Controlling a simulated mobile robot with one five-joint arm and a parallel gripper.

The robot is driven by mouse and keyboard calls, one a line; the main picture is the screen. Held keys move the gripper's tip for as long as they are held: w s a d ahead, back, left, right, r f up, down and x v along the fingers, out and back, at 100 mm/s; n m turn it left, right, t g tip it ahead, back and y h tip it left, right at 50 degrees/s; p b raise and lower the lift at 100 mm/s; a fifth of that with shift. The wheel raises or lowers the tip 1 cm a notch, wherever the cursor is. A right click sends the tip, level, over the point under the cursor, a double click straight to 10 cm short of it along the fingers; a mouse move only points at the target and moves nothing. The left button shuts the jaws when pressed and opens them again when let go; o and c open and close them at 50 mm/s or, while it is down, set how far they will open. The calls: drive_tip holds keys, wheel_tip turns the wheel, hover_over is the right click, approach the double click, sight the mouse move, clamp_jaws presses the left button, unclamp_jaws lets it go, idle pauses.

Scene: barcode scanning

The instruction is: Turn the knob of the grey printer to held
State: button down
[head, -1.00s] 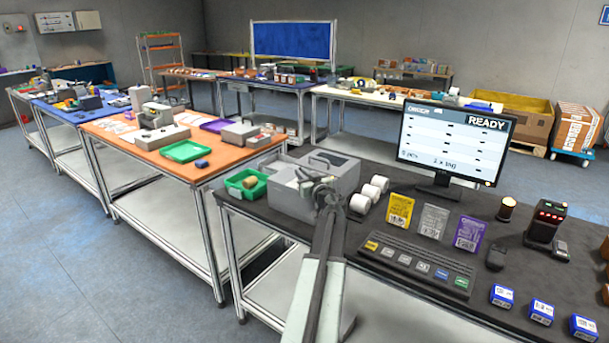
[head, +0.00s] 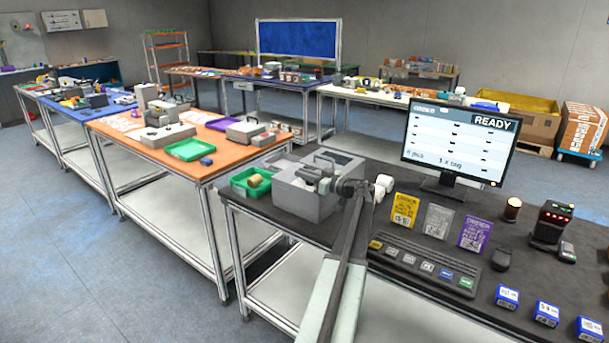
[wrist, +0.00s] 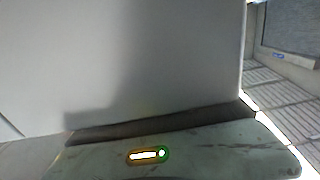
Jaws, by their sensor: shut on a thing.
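The grey printer (head: 308,198) is a boxy grey unit with a dark window in its lid, at the left end of the dark bench. My gripper (head: 347,187) is at the printer's right side, seen from behind in the head view. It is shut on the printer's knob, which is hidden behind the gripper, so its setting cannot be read. The wrist view is mostly filled by a plain grey surface close up; the jaws do not show there. The monitor (head: 457,144) reads READY.
White rolls (head: 384,185) stand just right of my gripper, partly hidden. A green bin (head: 246,190) is left of the printer. An orange table (head: 150,150) stands further left.

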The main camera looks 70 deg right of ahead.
idle(0.3)
drive_tip(key=c, duration=1.5)
unclamp_jaws()
drive_tip(key=v, duration=0.7)
drive_tip(key=shift+s, duration=0.4)
drive_tip(key=shift+s+a, duration=0.1)
